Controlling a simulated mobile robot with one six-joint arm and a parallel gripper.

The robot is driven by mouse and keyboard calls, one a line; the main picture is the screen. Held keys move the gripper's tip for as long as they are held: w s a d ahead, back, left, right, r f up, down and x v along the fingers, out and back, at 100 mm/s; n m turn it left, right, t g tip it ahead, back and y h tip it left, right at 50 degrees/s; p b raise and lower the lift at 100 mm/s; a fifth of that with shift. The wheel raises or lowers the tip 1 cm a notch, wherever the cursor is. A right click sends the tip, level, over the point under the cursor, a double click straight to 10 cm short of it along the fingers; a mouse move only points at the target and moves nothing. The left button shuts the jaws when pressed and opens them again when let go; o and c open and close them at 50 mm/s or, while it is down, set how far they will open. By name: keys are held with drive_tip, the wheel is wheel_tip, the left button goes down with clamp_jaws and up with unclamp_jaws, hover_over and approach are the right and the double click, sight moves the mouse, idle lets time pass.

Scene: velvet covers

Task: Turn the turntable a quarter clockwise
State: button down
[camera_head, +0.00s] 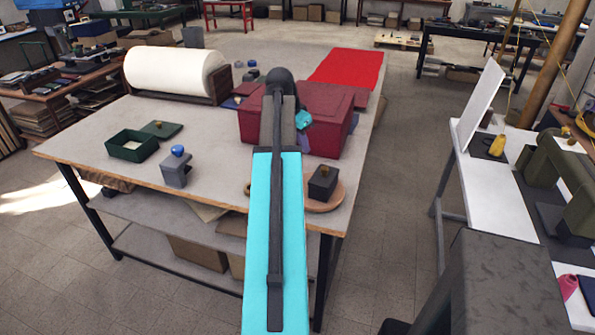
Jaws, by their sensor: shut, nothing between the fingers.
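The turntable (338,197) is a round, flat, light-brown disc near the front right corner of the large grey table. My cyan and black arm passes in front of it and hides its left part. A small black block (322,183) with a brass knob on top stands on its visible right side. A small brass-coloured piece (247,188) shows just left of my arm; I cannot tell whether it belongs to the turntable. My gripper's fingers are hidden behind my arm, so I cannot see whether they touch anything.
A dark red box (335,125) stands behind the turntable. A grey block with a blue knob (176,170), an open green box (131,145) and its lid (160,131) lie to the left. A white roll (170,70) and red cloth (347,66) are farther back.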

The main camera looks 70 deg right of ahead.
drive_tip(key=shift+w+f, duration=0.15)
drive_tip(key=shift+f, duration=0.05)
drive_tip(key=p, duration=0.3)
hover_over(304, 179)
drive_tip(key=s+d, duration=0.1)
drive_tip(key=d, duration=0.1)
drive_tip(key=shift+s+f, duration=0.15)
drive_tip(key=shift+f, duration=4.25)
drive_tip(key=shift+w+a+f+p, duration=0.1)
drive_tip(key=shift+w+a+p, duration=0.3)
drive_tip(key=shift+a, duration=0.25)
drive_tip(key=shift+w+a+f+p, duration=0.1)
drive_tip(key=shift+w+a+p, duration=0.15)
drive_tip(key=shift+a+p, duration=0.3)
drive_tip(key=shift+w+a+f, duration=0.2)
drive_tip(key=shift+w+a, duration=0.2)
drive_tip(key=shift+a, duration=0.15)
drive_tip(key=shift+a, duration=0.1)
